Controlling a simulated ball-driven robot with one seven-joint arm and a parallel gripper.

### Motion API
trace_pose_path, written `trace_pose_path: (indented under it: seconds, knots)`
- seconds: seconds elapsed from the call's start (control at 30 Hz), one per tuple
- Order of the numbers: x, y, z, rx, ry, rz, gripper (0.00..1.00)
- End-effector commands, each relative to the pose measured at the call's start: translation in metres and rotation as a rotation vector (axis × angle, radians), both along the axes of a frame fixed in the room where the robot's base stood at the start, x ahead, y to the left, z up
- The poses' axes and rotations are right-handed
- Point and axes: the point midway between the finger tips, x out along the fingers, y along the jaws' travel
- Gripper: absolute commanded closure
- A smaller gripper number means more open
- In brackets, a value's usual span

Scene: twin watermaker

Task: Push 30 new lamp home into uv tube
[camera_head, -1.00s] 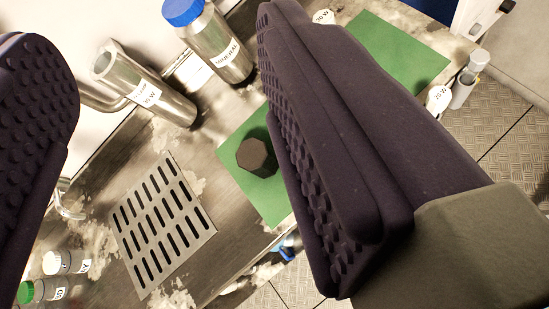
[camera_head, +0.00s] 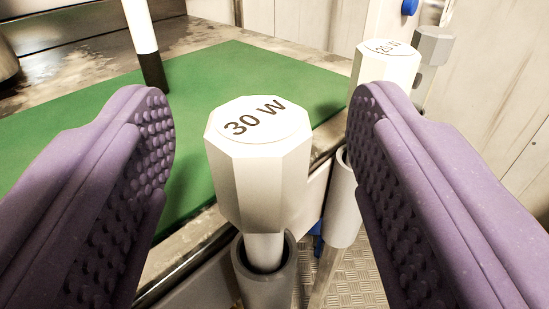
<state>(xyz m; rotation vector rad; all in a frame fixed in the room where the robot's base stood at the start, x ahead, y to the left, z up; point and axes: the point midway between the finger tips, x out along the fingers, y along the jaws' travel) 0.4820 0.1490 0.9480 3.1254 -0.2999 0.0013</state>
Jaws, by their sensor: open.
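A white eight-sided lamp head (camera_head: 255,185) marked 30 W stands upright in the middle of the view. Its pale stem goes down into a grey open tube (camera_head: 265,285), and the head sits above the tube's rim. My gripper (camera_head: 262,105) is open, with one purple ribbed finger on each side of the head. Gaps show between the head and both fingers, and nothing is held. No steel tube with a uv or lamp label can be made out in this view.
A second white head (camera_head: 385,63), its label reading like 20 W, stands in another grey tube (camera_head: 343,205) close by on the right. A green mat (camera_head: 230,75) covers the counter behind.

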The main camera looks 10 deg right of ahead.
Motion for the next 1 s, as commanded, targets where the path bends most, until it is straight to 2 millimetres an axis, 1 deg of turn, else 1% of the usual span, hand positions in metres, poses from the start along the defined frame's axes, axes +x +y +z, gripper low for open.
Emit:
trace_pose_path:
  seconds: [0.03, 0.13, 0.37, 0.47, 0.5, 0.57, 0.6, 0.63, 0.67, 0.9, 1.0]
  knots:
    - [0.008, -0.002, -0.002, 0.003, -0.003, -0.003, 0.38]
    - [0.017, -0.003, -0.001, 0.002, 0.0, -0.001, 0.38]
    - [0.019, -0.003, 0.001, 0.002, 0.001, 0.0, 0.38]
    - [0.019, -0.003, 0.001, 0.002, 0.001, 0.0, 0.59]
    - [0.019, -0.003, 0.001, 0.002, 0.001, 0.0, 0.68]
    - [0.019, -0.003, 0.001, 0.002, 0.001, 0.0, 0.82]
    - [0.019, -0.003, 0.0, 0.002, 0.001, 0.0, 0.91]
    - [0.019, -0.003, 0.0, 0.002, 0.001, 0.0, 0.98]
    - [0.019, -0.003, 0.0, 0.002, 0.001, 0.0, 1.0]
    - [0.019, -0.003, 0.001, 0.002, 0.001, 0.0, 1.0]
    - [0.019, -0.003, 0.004, 0.002, 0.001, 0.0, 1.0]
